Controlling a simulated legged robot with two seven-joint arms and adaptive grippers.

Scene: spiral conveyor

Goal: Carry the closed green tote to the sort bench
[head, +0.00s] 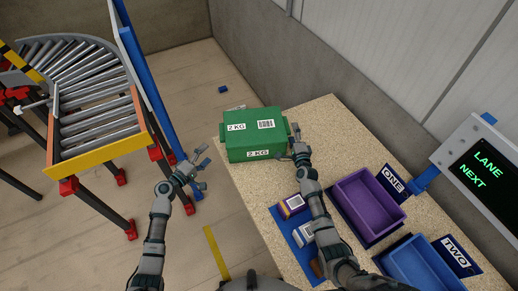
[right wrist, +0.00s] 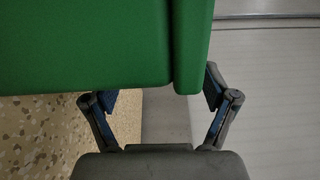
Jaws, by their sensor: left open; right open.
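The closed green tote (head: 254,142), with "2 KG" labels and a barcode, sits on the far left end of the speckled bench (head: 318,119). My right gripper (head: 297,135) is at the tote's right end and is open. In the right wrist view the tote (right wrist: 85,45) fills the upper left, and the fingers of my right gripper (right wrist: 160,92) stand apart around its edge flange. I cannot tell whether they touch it. My left gripper (head: 197,165) is open and empty, left of the bench and apart from the tote.
A roller conveyor (head: 95,105) with a yellow end stands at the left. A purple bin (head: 367,203) and a blue bin (head: 416,265) are on the bench's right. Small boxes (head: 292,204) lie on a blue mat (head: 287,232). A screen (head: 486,168) reads "LANE NEXT".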

